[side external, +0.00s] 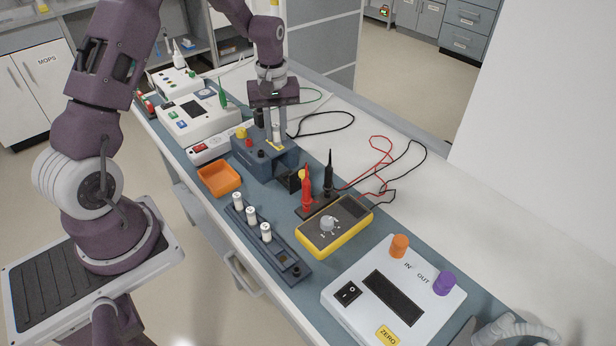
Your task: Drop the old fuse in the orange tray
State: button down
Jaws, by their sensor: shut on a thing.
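My gripper (276,135) points straight down over the blue-grey box (266,158) in the middle of the bench. Its fingers are shut on a small pale piece, which looks like the old fuse (277,141), at a yellow patch on the box top. The fingers hide most of it, and I cannot tell whether it is still seated in the box or just clear of it. The orange tray (219,190) sits in front of the box, to its left, and looks empty.
A dark rack (280,254) holds three white fuses upright, with an empty place at its near end. A yellow multimeter (352,222) and red and black probes (306,190) stand to the right. Loose cables (376,165) lie behind. White devices (197,120) stand at the far left.

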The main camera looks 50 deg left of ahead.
jog(key=s+a, duration=0.9)
jog(key=s, duration=0.4)
send_over(223, 184)
notch_tip(223, 184, down, 6)
jog(key=shift+d+f, duration=0.1)
jog(key=shift+f, duration=3.05)
jog(key=c, duration=1.2)
grip_release()
jog(key=shift+c, duration=0.2)
notch_tip(223, 184, up, 7)
jog(key=shift+r, duration=0.1)
